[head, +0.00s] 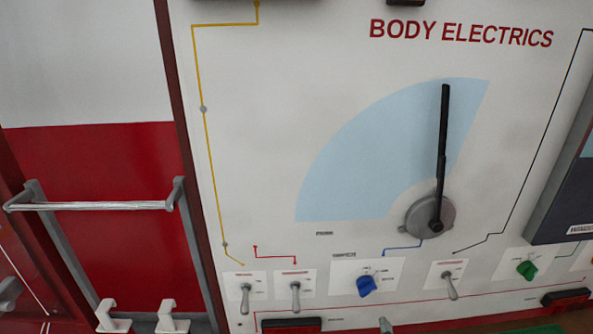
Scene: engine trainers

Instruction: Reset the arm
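My gripper and arm do not show in the head view. The white BODY ELECTRICS panel (260,110) fills most of the picture. On it, a black wiper arm (442,140) stands nearly upright from a round grey hub (428,217). The wiper arm lies over the right part of a light blue sector (380,150).
Below are toggle switches (245,297), a blue knob (367,285) and a green knob (527,269). A dark screen-like unit (570,190) is at the right edge. A metal rail (100,206) and white hooks (167,316) are at left, by a red panel.

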